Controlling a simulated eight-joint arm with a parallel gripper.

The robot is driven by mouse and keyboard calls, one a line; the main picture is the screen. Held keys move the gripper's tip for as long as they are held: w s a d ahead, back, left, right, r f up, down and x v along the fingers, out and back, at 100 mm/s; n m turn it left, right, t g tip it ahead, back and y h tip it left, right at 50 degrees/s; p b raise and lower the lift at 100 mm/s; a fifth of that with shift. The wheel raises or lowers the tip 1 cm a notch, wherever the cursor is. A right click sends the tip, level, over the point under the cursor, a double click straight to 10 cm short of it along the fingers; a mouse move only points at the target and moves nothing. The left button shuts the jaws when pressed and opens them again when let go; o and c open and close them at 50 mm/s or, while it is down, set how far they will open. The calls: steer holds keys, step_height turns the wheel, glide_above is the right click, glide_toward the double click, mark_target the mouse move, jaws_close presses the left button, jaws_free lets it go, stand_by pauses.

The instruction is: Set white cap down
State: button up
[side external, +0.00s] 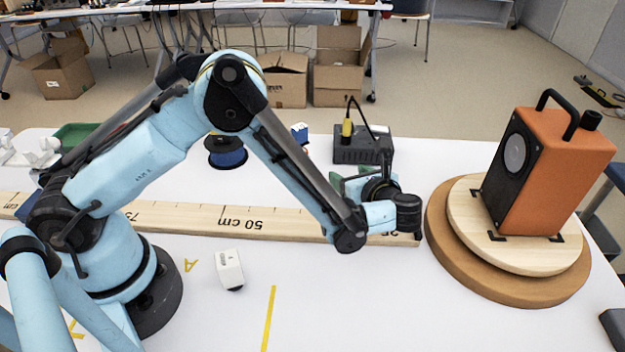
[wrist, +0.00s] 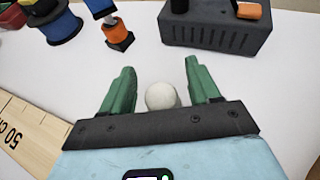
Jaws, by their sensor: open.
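A small round white thing, which looks like the white cap (wrist: 161,96), sits between the green fingers of my gripper (wrist: 160,68) in the wrist view, close to the palm. A gap shows between it and each finger. Its lower part is hidden behind the dark palm edge, and I cannot tell whether it rests on the table. In the side view my gripper (side external: 350,179) is low over the white table, behind the wooden ruler; the cap is hidden there. The fingers are apart.
A dark box (side external: 362,146) with a cable stands behind my gripper. A blue spool (side external: 228,158) and a small blue-topped piece (wrist: 118,33) stand nearby. The ruler (side external: 180,216) crosses the table. An orange speaker (side external: 552,175) stands on a round turntable (side external: 445,265) at right.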

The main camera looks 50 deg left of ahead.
steer(key=v, duration=1.1)
steer(key=shift+s+d+r, duration=0.1)
steer(key=shift+s+d, duration=0.1)
steer(key=shift+d, duration=0.15)
steer(key=a+r+n+g+h, duration=0.1)
steer(key=a+r+n+h, duration=0.5)
steer(key=a, duration=0.4)
steer(key=s+a+r+n+t+h, duration=0.2)
steer(key=s+a+n+h, duration=0.3)
steer(key=s+n, duration=0.5)
steer(key=n, duration=0.3)
steer(key=shift+a+h, duration=0.3)
steer(key=shift+h, duration=0.1)
steer(key=s+n+t, duration=0.1)
steer(key=n, duration=0.2)
steer(key=shift+s+a+h, duration=0.1)
steer(key=shift+s+h, duration=0.15)
steer(key=shift+h, duration=0.15)
